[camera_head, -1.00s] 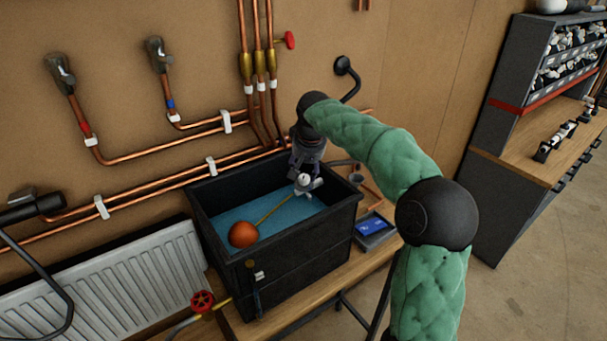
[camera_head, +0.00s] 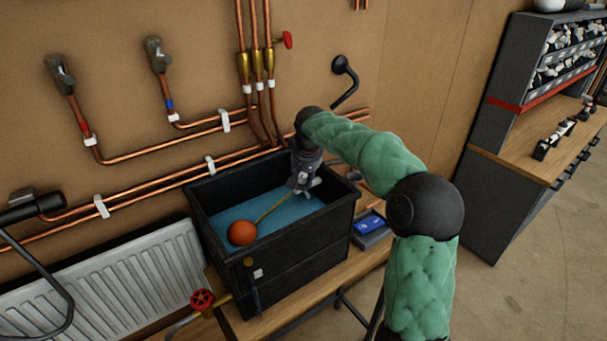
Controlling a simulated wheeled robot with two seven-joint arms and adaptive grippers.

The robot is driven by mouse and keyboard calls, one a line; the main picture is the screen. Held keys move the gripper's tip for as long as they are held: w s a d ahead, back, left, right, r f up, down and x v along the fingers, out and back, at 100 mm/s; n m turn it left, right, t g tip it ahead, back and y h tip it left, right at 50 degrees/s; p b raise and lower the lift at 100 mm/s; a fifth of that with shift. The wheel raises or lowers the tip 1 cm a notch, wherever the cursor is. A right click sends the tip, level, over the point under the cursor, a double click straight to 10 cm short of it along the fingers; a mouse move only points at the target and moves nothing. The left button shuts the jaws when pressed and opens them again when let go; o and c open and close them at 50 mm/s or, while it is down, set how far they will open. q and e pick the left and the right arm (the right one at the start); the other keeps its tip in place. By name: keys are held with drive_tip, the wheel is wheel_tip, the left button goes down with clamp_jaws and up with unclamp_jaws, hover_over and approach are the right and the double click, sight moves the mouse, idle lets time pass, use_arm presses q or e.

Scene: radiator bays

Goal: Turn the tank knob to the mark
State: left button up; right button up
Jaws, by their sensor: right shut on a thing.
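The black open tank (camera_head: 225,247) holds blue water. An orange float ball (camera_head: 242,233) sits at its left end, on a thin brass rod (camera_head: 272,210) that runs up to the right. My right gripper (camera_head: 303,184) points down inside the tank's back right part. It is shut on the small pale tank knob (camera_head: 313,183) at the rod's upper end and hides most of it. I cannot make out a mark on the knob. My left gripper is not in view.
A blue-screened device (camera_head: 370,226) lies on the wooden bench right of the tank. A red handwheel valve (camera_head: 202,299) and a white radiator (camera_head: 120,285) are at the left. Copper pipes (camera_head: 165,152) run along the wall behind.

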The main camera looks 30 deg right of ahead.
drive_tip(key=shift+w+r+n, duration=0.1)
drive_tip(key=shift+r+n, duration=0.15)
drive_tip(key=shift+n, duration=0.15)
drive_tip(key=shift+d+r+n+y+p, duration=0.1)
drive_tip(key=shift+n+y+p, duration=0.3)
drive_tip(key=shift+n+p, duration=0.2)
drive_tip(key=n+y+p, duration=0.1)
drive_tip(key=n, duration=0.2)
drive_tip(key=shift+w+d, duration=0.1)
drive_tip(key=shift+d, duration=0.05)
drive_tip(key=n+y+p, duration=0.1)
drive_tip(key=n, duration=0.2)
drive_tip(key=n+y+p, duration=0.1)
drive_tip(key=n+p, duration=0.1)
drive_tip(key=n, duration=0.1)
drive_tip(key=shift+w+n+g, duration=0.15)
drive_tip(key=shift+n+g, duration=0.15)
drive_tip(key=shift+n, duration=0.1)
drive_tip(key=shift+y, duration=0.3)
drive_tip(key=o, duration=1.1)
drive_tip(key=shift+a, duration=0.2)
